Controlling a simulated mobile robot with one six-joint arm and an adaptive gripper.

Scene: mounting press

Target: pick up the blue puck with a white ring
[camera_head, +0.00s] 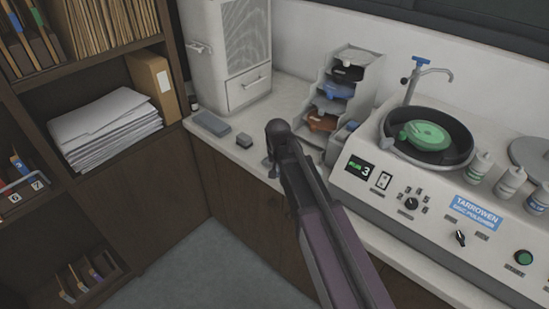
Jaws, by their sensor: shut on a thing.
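My gripper (272,166) is at the front edge of the white counter, below the dark wrist at the end of my arm. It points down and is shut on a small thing. The fingers are tiny here and partly behind my arm, so I cannot make out the colour or shape of what they hold. I cannot pick out a blue puck with a white ring anywhere in this view.
The disc polisher (420,190) is at right, a white cabinet (228,50) behind.

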